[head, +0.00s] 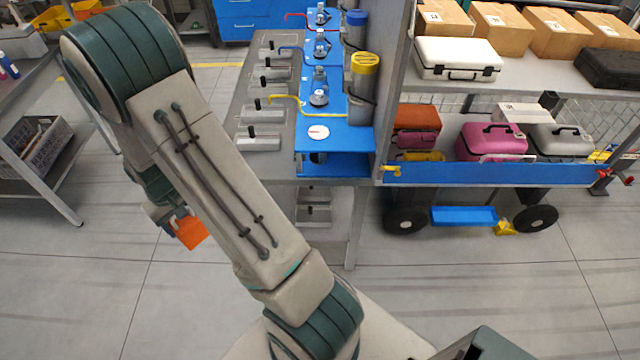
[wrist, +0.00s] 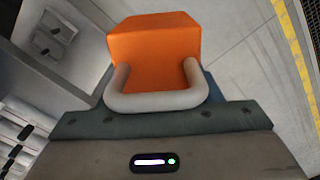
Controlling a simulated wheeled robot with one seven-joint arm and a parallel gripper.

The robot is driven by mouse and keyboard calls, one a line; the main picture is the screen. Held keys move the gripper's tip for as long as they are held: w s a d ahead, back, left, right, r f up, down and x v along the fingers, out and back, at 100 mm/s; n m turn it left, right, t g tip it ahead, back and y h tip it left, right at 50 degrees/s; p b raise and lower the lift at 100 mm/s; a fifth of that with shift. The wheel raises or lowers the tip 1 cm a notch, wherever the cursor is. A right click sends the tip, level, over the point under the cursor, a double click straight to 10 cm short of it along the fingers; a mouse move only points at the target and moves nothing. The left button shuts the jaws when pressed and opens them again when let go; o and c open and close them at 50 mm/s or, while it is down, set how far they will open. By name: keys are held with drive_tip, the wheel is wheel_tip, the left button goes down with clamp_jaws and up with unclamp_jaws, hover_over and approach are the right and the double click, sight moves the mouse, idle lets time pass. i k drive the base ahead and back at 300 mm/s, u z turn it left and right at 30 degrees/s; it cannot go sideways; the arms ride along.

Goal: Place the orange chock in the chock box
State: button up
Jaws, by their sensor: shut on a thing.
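The orange chock (head: 192,232) hangs from my gripper (head: 176,219) in the head view, clear of the floor, left of my arm. My gripper is shut on it, and the arm partly hides the fingers. In the wrist view the orange chock (wrist: 153,45) fills the upper middle, with a pale grey rounded bar across its near side; the fingertips cannot be made out there. No box is clearly recognisable as the chock box. A low blue tray (head: 465,215) lies under the wheeled cart at the right.
A yellow chock-like piece (head: 505,228) lies by the cart's wheel (head: 536,219). A grey workbench (head: 268,165) with a blue fixture board stands ahead. A table leg (head: 66,197) and a crate (head: 35,150) are at the left. The floor between is clear.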

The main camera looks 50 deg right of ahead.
sight(478, 218)
drive_tip(key=z, duration=3.2)
drive_tip(key=i, duration=1.65)
